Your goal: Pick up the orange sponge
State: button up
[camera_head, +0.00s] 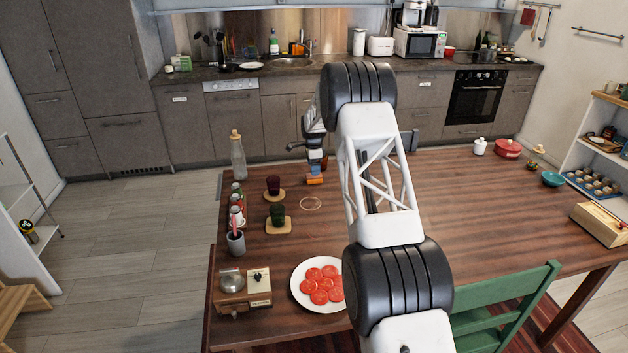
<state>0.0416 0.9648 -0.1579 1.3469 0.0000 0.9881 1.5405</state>
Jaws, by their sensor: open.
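A small orange block, which looks like the orange sponge (314,181), lies on the wooden table (480,210) near its far left part. My gripper (309,149) hangs just above and behind it in the picture, and it is open. A small blue patch (315,167) shows between the gripper and the orange block; I cannot tell what it belongs to. At this size I cannot tell whether the gripper touches the sponge. My white and black arm covers the middle of the view and hides part of the table.
A glass bottle (237,156), a dark red cup (273,187) and a green cup (277,214) stand to the left. A plate of tomato slices (318,284) lies nearer. A ring (311,203) lies just in front. The table's right part is mostly clear. A green chair (505,310) stands at the front.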

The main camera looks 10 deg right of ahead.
jog(key=shift+f, duration=0.1)
jog(key=shift+d+f, duration=0.1)
jog(key=shift+f, duration=2.4)
jog(key=c, duration=1)
jog(key=shift+r, duration=0.1)
jog(key=shift+r, duration=1.35)
jog(key=shift+s+r, duration=0.35)
jog(key=shift+s, duration=0.05)
jog(key=s, duration=0.5)
jog(key=s+r, duration=0.1)
jog(key=s, duration=0.9)
jog(key=shift+s+a+r, duration=0.1)
jog(key=shift+a+r, duration=0.1)
jog(key=shift+a, duration=0.15)
